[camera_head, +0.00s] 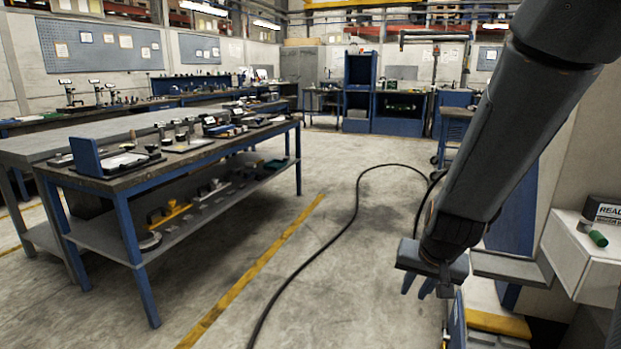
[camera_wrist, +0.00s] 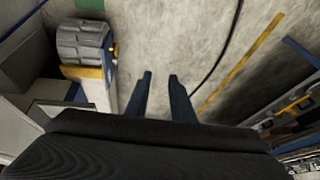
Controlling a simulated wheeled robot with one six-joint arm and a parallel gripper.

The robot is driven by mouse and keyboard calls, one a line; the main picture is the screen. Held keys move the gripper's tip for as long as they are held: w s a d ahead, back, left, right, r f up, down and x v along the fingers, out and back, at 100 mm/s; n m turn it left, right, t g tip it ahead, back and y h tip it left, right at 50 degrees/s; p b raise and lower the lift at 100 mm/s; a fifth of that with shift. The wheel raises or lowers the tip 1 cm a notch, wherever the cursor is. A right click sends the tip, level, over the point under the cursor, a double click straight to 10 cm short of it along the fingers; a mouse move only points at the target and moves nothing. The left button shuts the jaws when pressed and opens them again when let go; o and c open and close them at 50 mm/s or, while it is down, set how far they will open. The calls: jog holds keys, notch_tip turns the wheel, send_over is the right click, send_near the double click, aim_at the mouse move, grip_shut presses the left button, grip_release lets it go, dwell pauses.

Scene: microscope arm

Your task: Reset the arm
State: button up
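My arm reaches down from the upper right in the head view, and my gripper (camera_head: 428,290) hangs at its lower end, pointing down above the floor. In the wrist view my gripper (camera_wrist: 161,80) shows two dark blue fingers with a clear gap between them. It is open, with nothing between the fingers; only bare concrete floor (camera_wrist: 190,40) shows beyond. No microscope can be made out in either view.
A long workbench (camera_head: 190,150) with tools stands at left. A black cable (camera_head: 352,215) crosses the floor beside a yellow line (camera_head: 255,270). A white cabinet (camera_head: 590,265) with a green cylinder (camera_head: 599,239) stands close at right.

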jog(key=s+a+r+n+g+b, duration=0.15)
jog(key=s+a+n, duration=0.3)
jog(key=s, duration=0.65)
jog(key=s+a+f+n+g+y+b, duration=0.1)
jog(key=s+a+f+n+g+b, duration=0.2)
jog(key=a+f+b, duration=0.6)
jog(key=s+a+f+n+y+b, duration=0.1)
jog(key=s+a+f+n+b, duration=0.35)
jog(key=a+b, duration=0.75)
jog(key=d+r+m+h+p, duration=0.1)
jog(key=d+r+m+p, duration=0.3)
jog(key=d+r+p, duration=0.6)
jog(key=d+r+m+p, duration=0.4)
jog(key=d+r+p, duration=0.6)
jog(key=p, duration=1.3)
notch_tip(320, 180, up, 5)
jog(key=shift+s+d+f+h, duration=0.2)
jog(key=shift+s+d+h, duration=0.2)
jog(key=shift+s, duration=0.05)
jog(key=shift+d, duration=0.1)
